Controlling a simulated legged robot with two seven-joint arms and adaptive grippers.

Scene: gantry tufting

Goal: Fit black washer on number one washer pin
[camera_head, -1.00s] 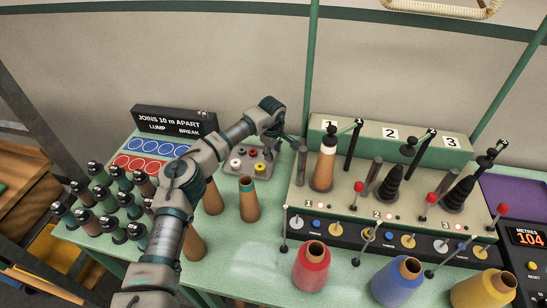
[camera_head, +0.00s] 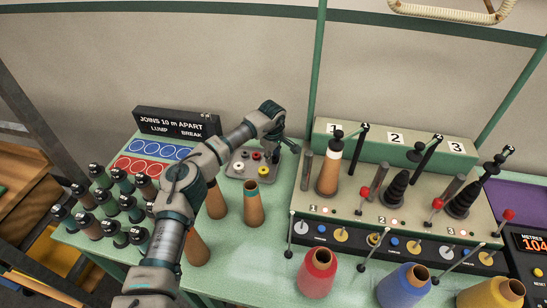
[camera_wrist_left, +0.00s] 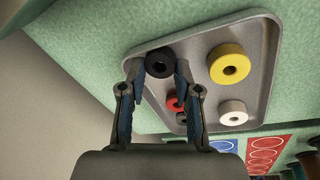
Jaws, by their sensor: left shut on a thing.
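The black washer (camera_wrist_left: 160,63) sits between the fingertips of my left gripper (camera_wrist_left: 159,68) in the left wrist view, at the edge of the grey tray (camera_wrist_left: 200,42). The gripper is shut on it. I cannot tell whether the washer still touches the tray. In the head view my left gripper (camera_head: 281,147) is over the right side of the tray, left of the numbered stand (camera_head: 400,208). Station one, under the label 1, holds a brown and white cone (camera_head: 329,172). I cannot single out its washer pin among the small parts. My right gripper is not in view.
A yellow washer (camera_wrist_left: 230,63), a white washer (camera_wrist_left: 233,112) and a red washer (camera_wrist_left: 174,104) lie in the tray. Brown cones (camera_head: 253,205) stand in front of it. Red (camera_head: 317,275), blue and yellow cones stand before the numbered stand. Several dark-topped spools (camera_head: 108,203) stand at left.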

